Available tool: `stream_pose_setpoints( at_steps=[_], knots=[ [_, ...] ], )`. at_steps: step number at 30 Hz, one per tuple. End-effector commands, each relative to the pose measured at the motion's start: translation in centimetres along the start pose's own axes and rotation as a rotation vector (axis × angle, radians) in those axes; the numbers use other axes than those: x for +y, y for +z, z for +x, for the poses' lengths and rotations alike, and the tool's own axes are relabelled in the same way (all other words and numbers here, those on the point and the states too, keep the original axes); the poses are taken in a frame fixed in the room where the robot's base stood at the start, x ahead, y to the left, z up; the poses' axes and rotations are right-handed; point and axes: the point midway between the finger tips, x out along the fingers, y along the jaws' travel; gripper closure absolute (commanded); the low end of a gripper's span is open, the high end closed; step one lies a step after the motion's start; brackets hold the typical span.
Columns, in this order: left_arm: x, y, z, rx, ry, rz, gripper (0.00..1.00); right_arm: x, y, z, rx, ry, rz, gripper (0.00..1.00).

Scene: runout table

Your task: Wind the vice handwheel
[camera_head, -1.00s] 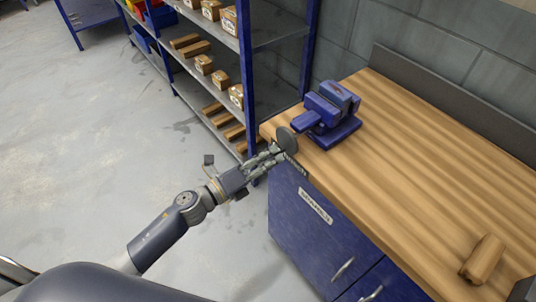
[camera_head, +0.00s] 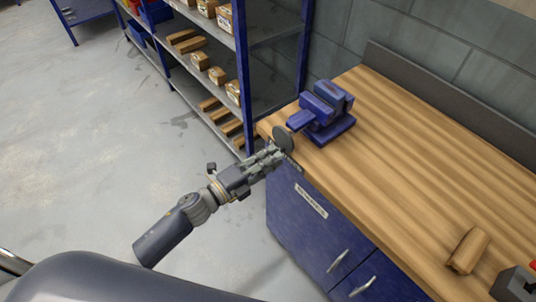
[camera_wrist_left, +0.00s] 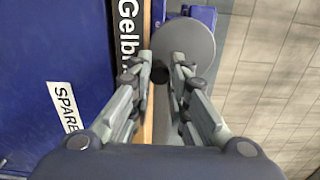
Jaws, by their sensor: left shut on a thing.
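The wheel shows as a grey disc in the left wrist view (camera_wrist_left: 190,42). My left gripper (camera_head: 277,154) is at the lower part of the wheel. In the wrist view its two fingers (camera_wrist_left: 160,76) are closed in on the small dark crank knob (camera_wrist_left: 159,72) of the wheel. My right gripper is not in view.
A blue cabinet (camera_head: 300,225) with a label and drawer handles is under the bench top. A blue shelf rack (camera_head: 243,60) with small boxes and wooden pieces stands behind my left gripper. A wooden block (camera_head: 468,250) lies at the bench's near right. The floor at left is clear.

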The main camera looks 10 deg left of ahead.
Motion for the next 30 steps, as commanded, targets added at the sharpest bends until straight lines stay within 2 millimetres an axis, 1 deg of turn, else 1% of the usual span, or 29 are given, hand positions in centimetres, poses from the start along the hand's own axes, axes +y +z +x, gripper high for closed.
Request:
stream_pose_setpoints(
  at_steps=[1, 4, 14, 18, 22, 25, 30],
  knots=[
    [-0.4, -0.3, 0.0, 0.003, 0.001, -0.047, 1.00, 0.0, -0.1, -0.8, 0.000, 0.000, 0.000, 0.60],
    [-0.3, -0.5, 0.0, 0.004, 0.000, -0.110, 1.00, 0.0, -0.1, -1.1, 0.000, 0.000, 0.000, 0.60],
    [-0.3, -0.6, 0.0, 0.004, -0.001, -0.134, 1.00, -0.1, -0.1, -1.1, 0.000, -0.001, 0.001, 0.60],
    [-0.9, -0.8, 0.0, 0.003, 0.001, -0.250, 1.00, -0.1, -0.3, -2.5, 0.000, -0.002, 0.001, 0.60],
    [-1.0, -1.0, 0.0, 0.003, 0.002, -0.373, 1.00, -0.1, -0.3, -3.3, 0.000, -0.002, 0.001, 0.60],
    [-0.9, -1.1, 0.0, 0.003, 0.001, -0.418, 1.00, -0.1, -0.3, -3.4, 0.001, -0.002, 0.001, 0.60],
    [-0.8, -1.1, 0.0, 0.003, 0.001, -0.424, 1.00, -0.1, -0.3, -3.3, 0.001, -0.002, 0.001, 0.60]
  ],
)
